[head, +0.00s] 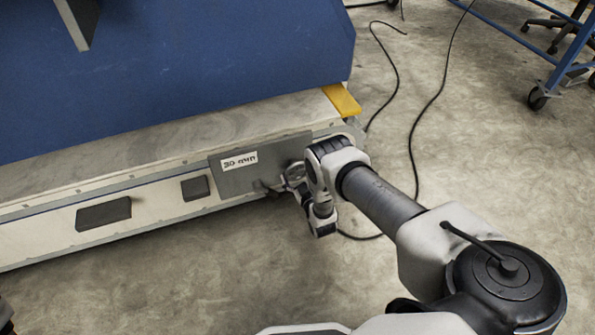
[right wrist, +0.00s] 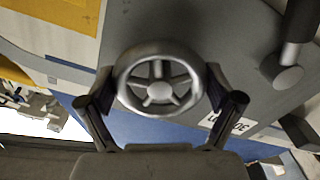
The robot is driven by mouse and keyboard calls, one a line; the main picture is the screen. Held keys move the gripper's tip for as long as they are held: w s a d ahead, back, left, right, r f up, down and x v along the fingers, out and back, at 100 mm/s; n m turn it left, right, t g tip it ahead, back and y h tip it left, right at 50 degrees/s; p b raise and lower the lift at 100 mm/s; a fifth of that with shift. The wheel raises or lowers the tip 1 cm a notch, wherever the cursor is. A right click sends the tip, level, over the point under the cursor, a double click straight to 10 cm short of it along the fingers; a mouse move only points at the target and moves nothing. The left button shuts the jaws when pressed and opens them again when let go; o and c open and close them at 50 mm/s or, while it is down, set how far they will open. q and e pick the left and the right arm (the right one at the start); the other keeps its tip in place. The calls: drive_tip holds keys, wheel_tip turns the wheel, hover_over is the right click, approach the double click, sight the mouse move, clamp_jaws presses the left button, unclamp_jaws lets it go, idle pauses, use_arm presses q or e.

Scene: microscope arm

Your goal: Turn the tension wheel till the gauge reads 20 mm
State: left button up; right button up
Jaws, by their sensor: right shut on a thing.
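The tension wheel (right wrist: 158,92) is a grey five-spoked handwheel with a round hub, on a grey plate (head: 236,179) on the machine's low front side. My right gripper (right wrist: 162,85) has a finger on each side of the wheel and is shut on its rim. In the head view, my right gripper (head: 291,178) is at the right part of the plate, where my wrist hides much of the wheel. I make out no gauge reading. My left gripper is not in view.
A blue machine body (head: 180,70) rises above the pale base. A grey cylindrical handle (right wrist: 298,25) stands beside the wheel in the right wrist view. Black cables (head: 415,150) lie on the concrete floor. A blue wheeled frame (head: 565,60) stands far right. The front floor is clear.

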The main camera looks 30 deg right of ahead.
drive_tip(key=shift+m, duration=0.4)
drive_tip(key=o, duration=0.8)
drive_tip(key=shift+o, duration=0.2)
drive_tip(key=v, duration=1.2)
